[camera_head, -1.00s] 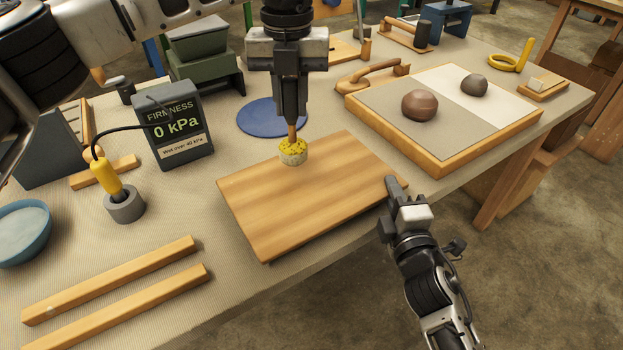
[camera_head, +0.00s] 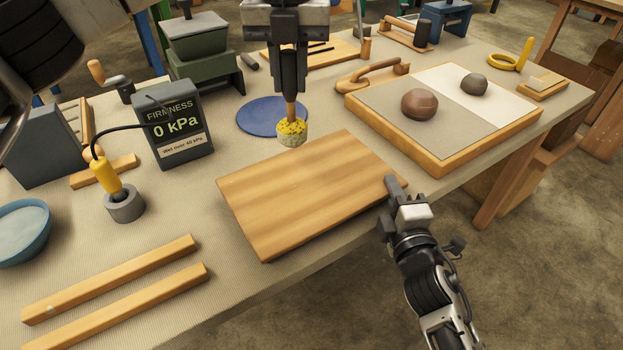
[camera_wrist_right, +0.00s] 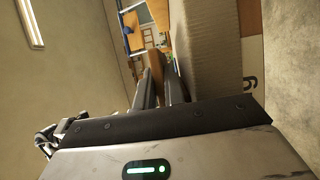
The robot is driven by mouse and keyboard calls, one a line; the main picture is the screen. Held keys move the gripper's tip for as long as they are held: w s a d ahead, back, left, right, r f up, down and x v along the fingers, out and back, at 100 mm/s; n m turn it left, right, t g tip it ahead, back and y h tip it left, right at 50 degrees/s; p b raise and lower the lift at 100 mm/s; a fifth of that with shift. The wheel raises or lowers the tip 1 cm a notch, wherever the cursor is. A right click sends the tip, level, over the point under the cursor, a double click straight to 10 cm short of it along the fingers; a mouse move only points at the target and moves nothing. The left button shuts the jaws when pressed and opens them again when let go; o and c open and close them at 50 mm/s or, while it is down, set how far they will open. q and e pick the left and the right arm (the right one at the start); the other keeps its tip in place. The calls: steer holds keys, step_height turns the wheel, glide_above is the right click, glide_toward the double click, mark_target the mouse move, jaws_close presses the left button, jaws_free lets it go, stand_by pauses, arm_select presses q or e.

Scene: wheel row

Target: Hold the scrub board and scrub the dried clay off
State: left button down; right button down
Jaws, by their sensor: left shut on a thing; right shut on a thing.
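The scrub board (camera_head: 300,200) is a flat wooden board lying at the front of the table. Its visible top is bare wood grain. My left gripper (camera_head: 290,98) is shut on the wooden handle of a scrub brush with a speckled yellow and pale round head (camera_head: 291,133). The brush hangs upright, head down, above the board's far edge and appears clear of it. My right gripper (camera_head: 391,187) is shut on the board's right corner. The right wrist view shows its two dark fingers (camera_wrist_right: 163,88) close together at the board's edge.
A firmness meter (camera_head: 174,125) and a yellow probe in a grey holder (camera_head: 124,206) stand left. Two wooden strips (camera_head: 110,280) lie front left beside a blue bowl (camera_head: 22,232). A blue disc (camera_head: 258,116) lies behind the board. A wooden-framed slab (camera_head: 440,150) with two lumps is right.

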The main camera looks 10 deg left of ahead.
steer(key=c, duration=2.1)
jaws_free()
steer(key=o, duration=0.7)
steer(key=shift+s+f, duration=0.1)
